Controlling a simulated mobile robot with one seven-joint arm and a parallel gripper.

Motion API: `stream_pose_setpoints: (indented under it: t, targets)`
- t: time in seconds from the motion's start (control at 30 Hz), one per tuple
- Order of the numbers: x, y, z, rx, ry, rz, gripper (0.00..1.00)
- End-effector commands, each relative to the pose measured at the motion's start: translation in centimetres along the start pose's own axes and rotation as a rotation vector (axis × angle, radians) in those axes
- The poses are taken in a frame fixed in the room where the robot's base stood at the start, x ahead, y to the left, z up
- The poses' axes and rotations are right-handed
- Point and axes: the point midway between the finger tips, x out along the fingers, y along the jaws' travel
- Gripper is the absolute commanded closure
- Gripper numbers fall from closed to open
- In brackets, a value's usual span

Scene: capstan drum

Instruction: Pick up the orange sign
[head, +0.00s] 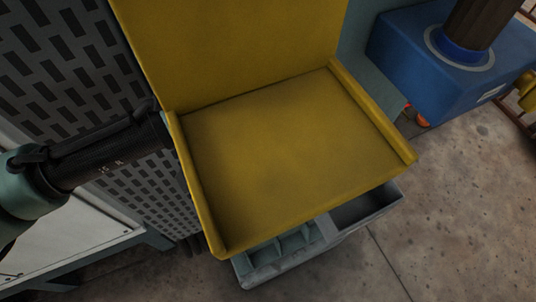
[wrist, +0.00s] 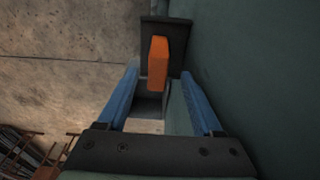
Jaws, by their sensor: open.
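An orange block-like piece (wrist: 158,63), which looks like the orange sign, stands against a dark plate or base (wrist: 172,28) in the upper middle of the wrist view. My gripper (wrist: 159,78) is open, its two blue fingers spread to the left and right of the sign's line. The sign shows between and beyond the fingertips; I see no contact, and the exact gap is hard to tell. In the head view my gripper is hidden. A small orange-red bit (head: 417,117) shows low beside the blue block; I cannot tell whether it is the sign.
A yellow shelf with raised sides (head: 290,150) fills the middle of the head view. A grey divided tray (head: 365,210) sits below it. A blue block (head: 405,50) carries a dark post at the upper right. A teal surface (wrist: 265,80) runs close along the gripper's right. Concrete floor is open at right.

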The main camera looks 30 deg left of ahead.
Motion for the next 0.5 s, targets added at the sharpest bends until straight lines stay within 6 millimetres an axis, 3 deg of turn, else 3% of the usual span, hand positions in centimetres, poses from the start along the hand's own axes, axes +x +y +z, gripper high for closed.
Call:
stream_pose_setpoints:
  t: [0.3,0.5]
  targets:
    - [3.7,0.4,-0.1,-0.001,-0.001,0.004,0.32]
    - [4.9,0.3,-0.1,0.0,0.0,0.001,0.32]
